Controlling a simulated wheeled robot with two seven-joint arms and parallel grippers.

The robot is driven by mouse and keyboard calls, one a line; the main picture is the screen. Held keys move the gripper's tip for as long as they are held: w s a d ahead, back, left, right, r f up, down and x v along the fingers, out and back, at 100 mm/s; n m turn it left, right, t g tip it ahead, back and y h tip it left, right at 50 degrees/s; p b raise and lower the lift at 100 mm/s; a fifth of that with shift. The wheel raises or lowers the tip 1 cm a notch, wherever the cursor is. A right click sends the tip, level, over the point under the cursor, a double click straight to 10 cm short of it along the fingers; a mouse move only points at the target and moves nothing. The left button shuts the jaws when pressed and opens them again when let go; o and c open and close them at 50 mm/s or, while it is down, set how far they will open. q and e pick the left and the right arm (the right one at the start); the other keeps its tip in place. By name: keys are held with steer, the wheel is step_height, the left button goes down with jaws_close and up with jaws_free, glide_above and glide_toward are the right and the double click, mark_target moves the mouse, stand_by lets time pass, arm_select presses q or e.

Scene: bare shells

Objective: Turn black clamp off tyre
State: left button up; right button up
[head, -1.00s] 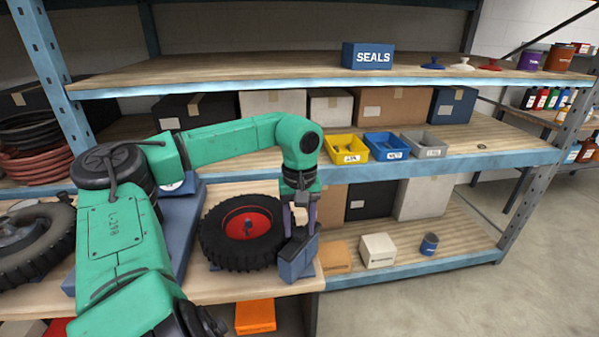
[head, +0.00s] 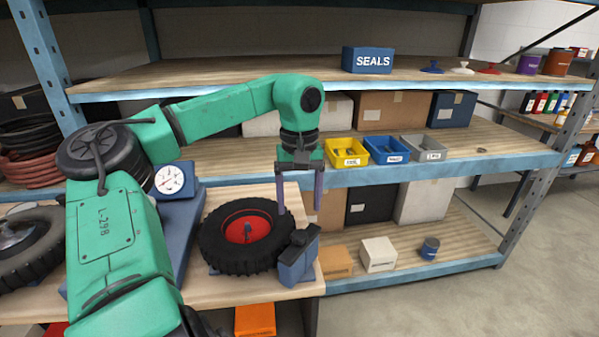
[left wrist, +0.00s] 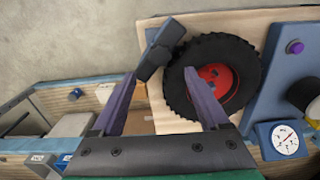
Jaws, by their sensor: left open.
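The black tyre (head: 213,245) with a red hub (head: 250,226) lies flat on the wooden bench. The black clamp (head: 301,238) sits on top of a blue block (head: 297,267) at the tyre's right side. Its bar appears to lie beside the tyre rather than across it. In the left wrist view the clamp (left wrist: 156,57) shows between the fingers, with the tyre (left wrist: 178,91) beside it. My left gripper (head: 300,208) is open and empty, fingers pointing down, above and apart from the clamp. My right gripper is not in view.
Another tyre (head: 42,240) lies at far left. Behind are shelves with yellow (head: 346,153), blue (head: 386,150) and grey bins.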

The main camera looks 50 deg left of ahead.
arm_select(q)
step_height(320, 180, up, 7)
steer(key=shift+d, duration=0.1)
stand_by(0.6)
